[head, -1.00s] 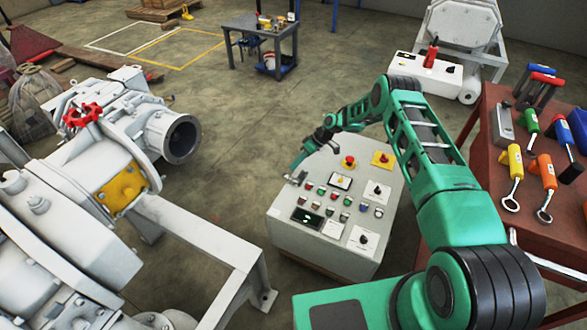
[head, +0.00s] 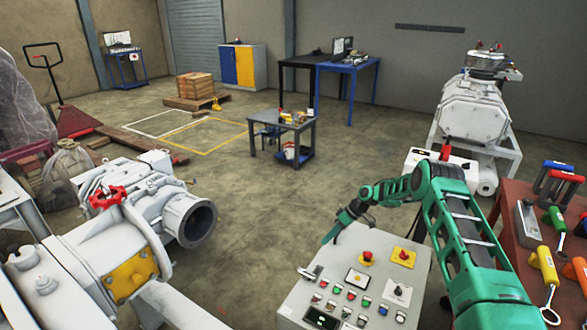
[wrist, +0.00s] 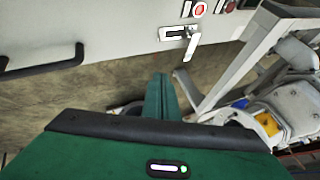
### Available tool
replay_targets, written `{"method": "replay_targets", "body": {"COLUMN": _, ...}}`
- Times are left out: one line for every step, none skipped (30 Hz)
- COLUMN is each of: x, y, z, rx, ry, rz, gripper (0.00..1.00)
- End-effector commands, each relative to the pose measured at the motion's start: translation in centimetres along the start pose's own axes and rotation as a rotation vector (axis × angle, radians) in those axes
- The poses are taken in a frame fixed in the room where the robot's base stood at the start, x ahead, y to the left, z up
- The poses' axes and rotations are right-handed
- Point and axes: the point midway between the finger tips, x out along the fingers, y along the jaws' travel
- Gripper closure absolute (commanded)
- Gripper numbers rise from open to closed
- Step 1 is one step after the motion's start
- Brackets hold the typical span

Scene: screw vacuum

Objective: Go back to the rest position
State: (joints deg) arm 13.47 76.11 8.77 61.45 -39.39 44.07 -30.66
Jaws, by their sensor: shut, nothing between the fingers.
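My green arm reaches from the lower right in the head view. My gripper (head: 331,236) hangs over the far left part of the grey control panel (head: 345,275), near its edge. It is shut and empty. In the wrist view my gripper's closed green fingers (wrist: 166,88) point at the floor beside a pale cabinet wall (wrist: 110,30). A metal latch or key (wrist: 184,36) on that wall is a little beyond the fingertips and apart from them.
White vacuum machine with a red handwheel (head: 107,197) stands on the left. A red table (head: 508,240) with coloured tools is on the right. A small grey table (head: 281,135) stands further back. Open floor lies between the machine and the panel.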

Motion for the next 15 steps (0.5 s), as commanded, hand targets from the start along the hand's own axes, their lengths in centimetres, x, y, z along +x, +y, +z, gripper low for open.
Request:
{"method": "replay_targets", "body": {"x": -0.8, "y": -0.1, "z": -0.2, "rx": 0.005, "ry": -0.006, "rz": 0.009, "gripper": 1.0}}
{"method": "replay_targets", "body": {"x": -1.4, "y": -0.3, "z": -0.3, "rx": 0.012, "ry": -0.012, "rz": 0.015, "gripper": 1.0}}
{"method": "replay_targets", "body": {"x": -2.3, "y": -0.5, "z": -0.4, "rx": 0.021, "ry": -0.021, "rz": 0.025, "gripper": 1.0}}
{"method": "replay_targets", "body": {"x": -3.2, "y": -0.7, "z": -0.4, "rx": 0.029, "ry": -0.029, "rz": 0.034, "gripper": 1.0}}
{"method": "replay_targets", "body": {"x": -4.1, "y": -0.9, "z": -0.5, "rx": 0.04, "ry": -0.038, "rz": 0.044, "gripper": 1.0}}
{"method": "replay_targets", "body": {"x": -5.4, "y": -1.2, "z": -0.5, "rx": 0.057, "ry": -0.052, "rz": 0.059, "gripper": 1.0}}
{"method": "replay_targets", "body": {"x": -6.4, "y": -1.6, "z": -0.5, "rx": 0.071, "ry": -0.062, "rz": 0.07, "gripper": 1.0}}
{"method": "replay_targets", "body": {"x": -7.5, "y": -1.9, "z": -0.5, "rx": 0.085, "ry": -0.072, "rz": 0.083, "gripper": 1.0}}
{"method": "replay_targets", "body": {"x": -8.9, "y": -2.3, "z": -0.4, "rx": 0.103, "ry": -0.085, "rz": 0.098, "gripper": 1.0}}
{"method": "replay_targets", "body": {"x": -9.9, "y": -2.7, "z": -0.3, "rx": 0.119, "ry": -0.095, "rz": 0.112, "gripper": 1.0}}
{"method": "replay_targets", "body": {"x": -11.0, "y": -3.0, "z": -0.2, "rx": 0.134, "ry": -0.104, "rz": 0.124, "gripper": 1.0}}
{"method": "replay_targets", "body": {"x": -12.3, "y": -3.5, "z": 0.0, "rx": 0.154, "ry": -0.115, "rz": 0.142, "gripper": 1.0}}
{"method": "replay_targets", "body": {"x": -13.4, "y": -4.0, "z": 0.1, "rx": 0.169, "ry": -0.124, "rz": 0.154, "gripper": 1.0}}
{"method": "replay_targets", "body": {"x": -14.4, "y": -4.4, "z": 0.3, "rx": 0.185, "ry": -0.132, "rz": 0.166, "gripper": 1.0}}
{"method": "replay_targets", "body": {"x": -15.7, "y": -5.0, "z": 0.6, "rx": 0.207, "ry": -0.143, "rz": 0.184, "gripper": 1.0}}
